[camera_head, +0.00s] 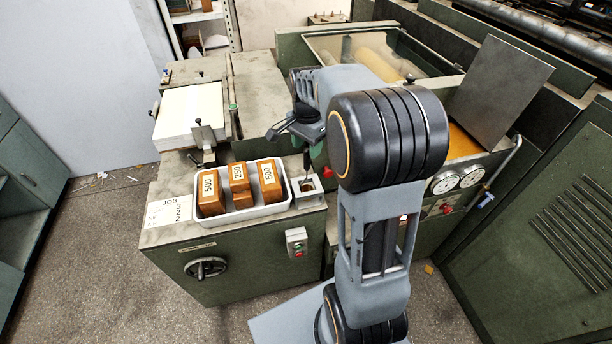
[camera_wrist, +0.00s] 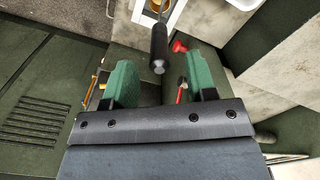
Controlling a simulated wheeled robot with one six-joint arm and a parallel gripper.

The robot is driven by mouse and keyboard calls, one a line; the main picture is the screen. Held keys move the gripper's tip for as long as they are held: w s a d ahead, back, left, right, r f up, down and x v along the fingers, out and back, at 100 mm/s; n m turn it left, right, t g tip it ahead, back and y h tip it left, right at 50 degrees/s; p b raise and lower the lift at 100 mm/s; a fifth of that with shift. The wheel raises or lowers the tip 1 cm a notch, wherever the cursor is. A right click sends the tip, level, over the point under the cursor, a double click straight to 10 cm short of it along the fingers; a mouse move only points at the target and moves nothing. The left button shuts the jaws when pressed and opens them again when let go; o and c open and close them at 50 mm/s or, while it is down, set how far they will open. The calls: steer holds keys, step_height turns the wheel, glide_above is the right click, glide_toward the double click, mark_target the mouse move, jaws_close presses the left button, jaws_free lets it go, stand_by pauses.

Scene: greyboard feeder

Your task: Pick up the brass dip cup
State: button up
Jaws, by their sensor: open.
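The brass dip cup (camera_wrist: 157,6) shows at the top edge of the wrist view, mostly cut off, in a white-rimmed square holder. Its black handle (camera_wrist: 158,48) rises toward the camera, its end just ahead of the gap between my jaws. In the head view the cup (camera_head: 307,185) is a small dark shape in the holder at the tray's right, with the thin handle standing up from it. My gripper (camera_wrist: 160,78) is open, with green jaw pads apart and nothing between them. In the head view my arm partly hides the gripper, above the holder.
A white tray (camera_head: 245,216) with orange-brown weight blocks marked 500 and 250 stands left of the holder. A red knob (camera_wrist: 179,46) is close to the right jaw. A paper stack (camera_head: 190,112) lies behind the tray. Machine panels and gauges (camera_head: 457,182) stand at right.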

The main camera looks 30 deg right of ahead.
steer(key=shift+f, duration=1.75)
jaws_close()
